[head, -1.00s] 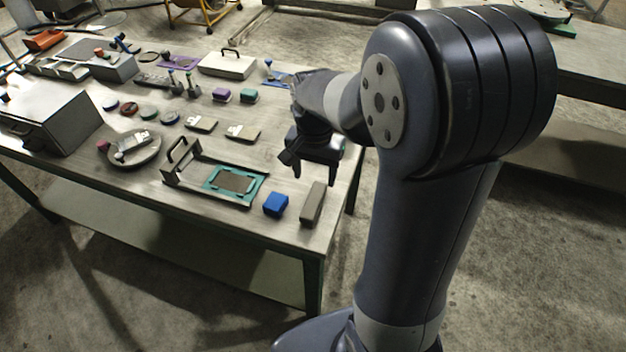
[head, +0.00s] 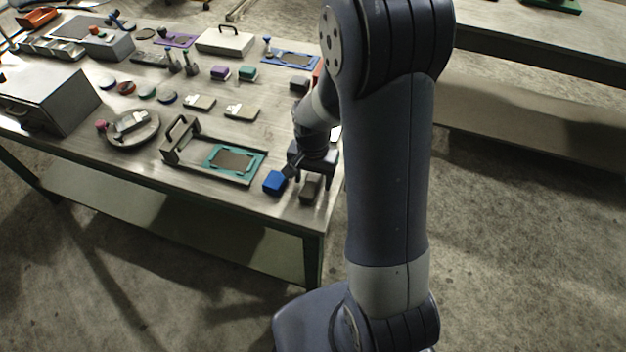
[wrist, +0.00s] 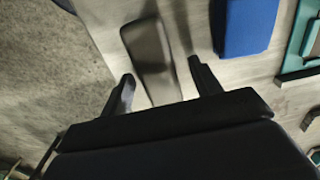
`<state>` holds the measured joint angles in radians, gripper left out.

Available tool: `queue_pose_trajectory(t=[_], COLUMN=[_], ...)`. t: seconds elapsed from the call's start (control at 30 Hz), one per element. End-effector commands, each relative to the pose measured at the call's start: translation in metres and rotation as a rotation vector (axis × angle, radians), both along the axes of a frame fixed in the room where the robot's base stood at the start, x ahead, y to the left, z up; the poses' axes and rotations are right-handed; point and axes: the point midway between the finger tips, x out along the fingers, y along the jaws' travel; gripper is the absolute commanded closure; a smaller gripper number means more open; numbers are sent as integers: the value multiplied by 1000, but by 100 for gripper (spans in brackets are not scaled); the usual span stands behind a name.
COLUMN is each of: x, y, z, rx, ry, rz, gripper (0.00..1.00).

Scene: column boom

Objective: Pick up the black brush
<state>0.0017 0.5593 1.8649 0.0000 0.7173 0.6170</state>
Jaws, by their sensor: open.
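A dark grey oblong block, which looks like the black brush, lies near the table's front right corner in the head view (head: 311,187). It also shows in the wrist view (wrist: 148,48), extending away from between the fingers. My gripper (head: 304,177) is above its near part, partly covering it in the head view. In the wrist view my gripper (wrist: 161,72) is open, with one finger on each side of the block's near end. No finger visibly touches it. The exact height above the table is hard to tell.
A blue block (head: 274,182) lies close beside the dark block. A teal-framed plate (head: 233,160) lies in a handled tray (head: 188,166) farther left. The table's right edge is close, with bare floor (wrist: 45,65) beyond. A small black block (head: 299,84) lies farther back.

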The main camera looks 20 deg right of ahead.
Motion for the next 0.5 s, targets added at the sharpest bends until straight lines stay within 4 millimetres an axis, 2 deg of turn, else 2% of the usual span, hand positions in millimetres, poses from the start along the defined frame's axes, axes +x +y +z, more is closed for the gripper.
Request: queue_pose_trajectory(t=[0.23, 0.5], x=[0, 0], y=[0, 0], z=[-2, -2], rx=[0, 0], ry=[0, 0], rz=[0, 0], gripper=[40, 61])
